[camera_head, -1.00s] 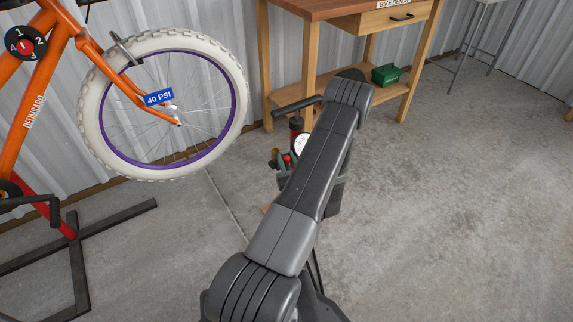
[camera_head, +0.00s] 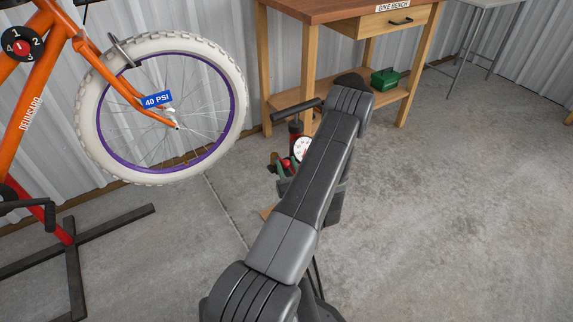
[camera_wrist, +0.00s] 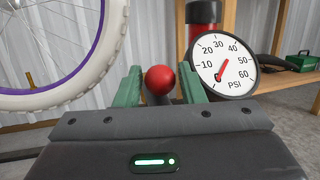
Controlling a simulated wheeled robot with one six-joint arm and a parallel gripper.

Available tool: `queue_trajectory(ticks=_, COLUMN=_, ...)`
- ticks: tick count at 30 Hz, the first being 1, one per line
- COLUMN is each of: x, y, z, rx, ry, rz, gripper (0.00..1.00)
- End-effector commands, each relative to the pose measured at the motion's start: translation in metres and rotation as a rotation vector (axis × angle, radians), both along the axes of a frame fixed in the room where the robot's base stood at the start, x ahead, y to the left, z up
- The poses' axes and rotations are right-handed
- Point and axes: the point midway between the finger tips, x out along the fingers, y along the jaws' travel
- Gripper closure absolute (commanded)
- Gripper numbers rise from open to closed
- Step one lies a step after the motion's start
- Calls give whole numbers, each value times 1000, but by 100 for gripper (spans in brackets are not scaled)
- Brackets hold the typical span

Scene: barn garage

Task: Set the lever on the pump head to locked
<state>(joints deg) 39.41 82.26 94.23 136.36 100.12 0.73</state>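The floor pump has a black bar handle (camera_head: 296,110) and a red barrel (camera_wrist: 194,43). Its round white PSI gauge (camera_wrist: 236,72) is at the right in the wrist view and partly shows in the head view (camera_head: 301,147). A red ball (camera_wrist: 159,80), apparently the lever's knob, sits between the two green fingers of my gripper (camera_wrist: 161,87). The fingers stand apart on either side of it, with narrow gaps visible.
An orange bike's front wheel (camera_head: 238,112), tagged 40 PSI (camera_head: 157,100), is left of the pump. A wooden bench (camera_head: 312,70) with a green box (camera_head: 385,77) on its lower shelf stands behind. The concrete floor (camera_head: 450,200) to the right is clear.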

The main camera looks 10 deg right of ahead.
Motion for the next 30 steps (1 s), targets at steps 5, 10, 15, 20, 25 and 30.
queue_trajectory(ticks=5, x=-30, y=-4, z=-7, rx=5, ry=4, rz=-5, gripper=64)
queue_trajectory(ticks=10, x=-70, y=-7, z=-15, rx=5, ry=3, rz=-6, gripper=64)
queue_trajectory(ticks=15, x=-102, y=-9, z=-23, rx=5, ry=2, rz=-5, gripper=64)
queue_trajectory(ticks=20, x=-120, y=-11, z=-27, rx=2, ry=2, rz=-3, gripper=64)
queue_trajectory(ticks=25, x=-128, y=-10, z=-29, rx=1, ry=0, rz=-1, gripper=64)
queue_trajectory(ticks=30, x=-129, y=-10, z=-29, rx=1, ry=-1, rz=0, gripper=64)
